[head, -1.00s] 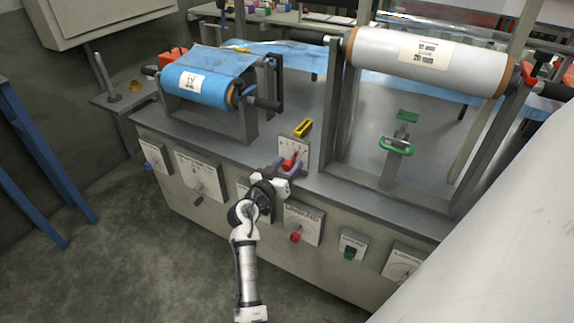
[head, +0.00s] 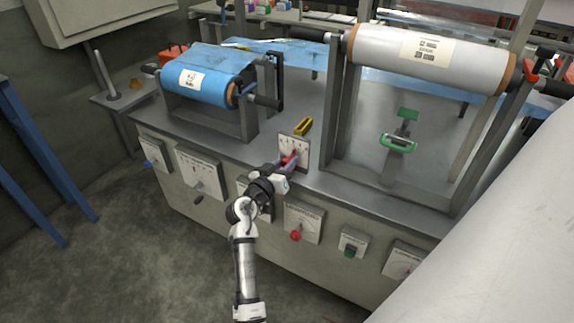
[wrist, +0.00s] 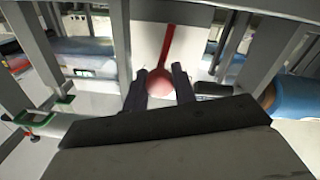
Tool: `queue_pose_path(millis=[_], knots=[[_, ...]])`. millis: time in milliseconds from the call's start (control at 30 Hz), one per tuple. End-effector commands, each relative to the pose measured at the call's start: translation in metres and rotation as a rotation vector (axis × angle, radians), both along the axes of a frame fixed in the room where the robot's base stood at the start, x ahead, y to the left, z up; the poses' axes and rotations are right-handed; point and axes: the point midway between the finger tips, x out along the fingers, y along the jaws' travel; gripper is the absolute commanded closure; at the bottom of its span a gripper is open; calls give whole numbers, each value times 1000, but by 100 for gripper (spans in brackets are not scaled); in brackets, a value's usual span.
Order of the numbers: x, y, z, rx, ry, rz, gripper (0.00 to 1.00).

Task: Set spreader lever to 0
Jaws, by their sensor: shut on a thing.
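A red lever (head: 290,156) stands in front of an upright white scale plate (head: 297,146) on the front edge of the machine top. In the wrist view the lever (wrist: 168,45) is a red rod with a round knob (wrist: 160,88) at its near end. My gripper (head: 284,163) is at the knob. In the wrist view its two dark fingers (wrist: 160,82) stand on either side of the knob, shut on it. The plate's markings are too small to read, so I cannot tell the lever's setting or its name.
A blue film roll (head: 208,78) stands on the left and a big white roll (head: 425,60) on the right. A yellow part (head: 303,127) sits behind the plate. The front panel holds several labelled controls, including a red knob (head: 296,236) and a green switch (head: 349,251).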

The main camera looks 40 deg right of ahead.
Motion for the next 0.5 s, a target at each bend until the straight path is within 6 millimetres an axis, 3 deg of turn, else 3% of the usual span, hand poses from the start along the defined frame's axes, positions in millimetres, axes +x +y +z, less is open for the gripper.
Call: queue_pose_path(millis=[500], knots=[[18,8,-2,-161,389,0,96]])
